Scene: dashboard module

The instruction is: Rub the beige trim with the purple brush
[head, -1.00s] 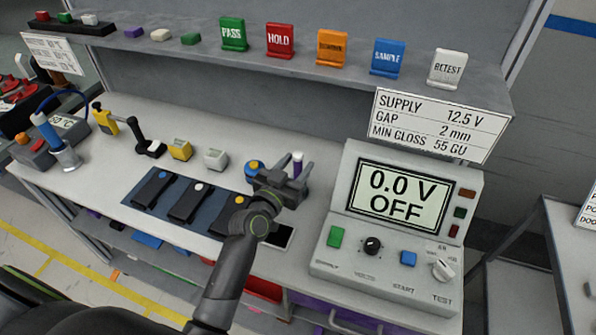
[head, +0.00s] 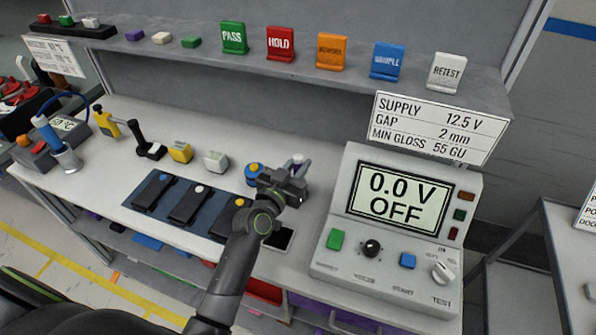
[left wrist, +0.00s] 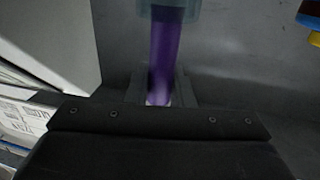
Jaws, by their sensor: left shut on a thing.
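The purple brush (left wrist: 165,55) stands between the jaws in the left wrist view, its purple handle upright below a grey-green upper part. In the head view only its pale top (head: 298,159) shows above my left gripper (head: 296,185). My left gripper is shut on the brush, over the bench left of the test unit. My right gripper is in neither view. I cannot pick out the beige trim for certain. Dark modules (head: 189,203) with coloured dots lie on a blue mat (head: 172,222) left of my gripper; my arm partly covers the rightmost one.
The grey test unit (head: 325,259), reading 0.0 V OFF, stands close right. A blue-and-yellow round item (head: 254,171) is just left of my gripper. Yellow (head: 180,152) and white (head: 215,161) blocks stand behind the mat. A shelf (head: 290,72) with coloured signs runs above.

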